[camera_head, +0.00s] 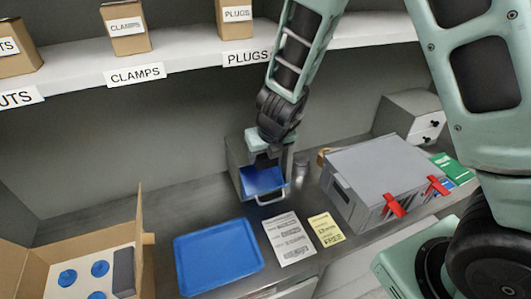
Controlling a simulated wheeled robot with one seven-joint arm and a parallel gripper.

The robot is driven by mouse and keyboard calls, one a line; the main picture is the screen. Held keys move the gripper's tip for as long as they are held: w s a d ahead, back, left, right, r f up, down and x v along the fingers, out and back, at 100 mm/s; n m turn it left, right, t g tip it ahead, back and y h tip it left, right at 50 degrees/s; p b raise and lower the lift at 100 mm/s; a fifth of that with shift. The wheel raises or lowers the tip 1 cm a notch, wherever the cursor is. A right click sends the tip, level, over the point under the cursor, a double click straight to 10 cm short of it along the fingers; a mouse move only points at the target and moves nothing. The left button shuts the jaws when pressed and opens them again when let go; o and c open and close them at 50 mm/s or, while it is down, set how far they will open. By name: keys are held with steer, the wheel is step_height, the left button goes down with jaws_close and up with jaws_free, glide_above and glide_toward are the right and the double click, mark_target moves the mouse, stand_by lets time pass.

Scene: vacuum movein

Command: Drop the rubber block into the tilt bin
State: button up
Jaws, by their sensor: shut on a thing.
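The tilt bin (237,168) is a grey box with a blue inside and a pale front handle. It stands at the back of the grey worktop, its front tipped open. My gripper (266,155) points down over its opening. It is shut on a small dark piece, taken to be the rubber block, which is mostly hidden between the fingers. I cannot tell whether this piece touches the bin.
A blue tray (217,256) and two paper sheets lie in front of the bin. A grey case (378,180) with red latches stands to the right. An open cardboard box (145,240) holds blue discs and a dark block at the left. A labelled shelf (190,55) runs above.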

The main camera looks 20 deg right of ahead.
steer(key=o, duration=1.1)
steer(key=shift+o, duration=0.2)
steer(key=p+v, duration=0.4)
steer(key=v, duration=0.3)
steer(key=shift+r+p, duration=0.25)
steer(key=shift+p, duration=0.15)
steer(key=s+a+n+g+y+b, duration=0.35)
steer(key=s+a+n+b, duration=0.6)
steer(key=n, duration=1.35)
steer(key=s+d+n+g+h+b, duration=0.1)
steer(key=s+d+n+h, duration=0.2)
steer(key=s+n, duration=1.2)
steer(key=n, duration=0.5)
steer(key=shift+f+n+b, duration=0.3)
steer(key=shift+n+b, duration=0.05)
steer(key=shift+n, duration=0.05)
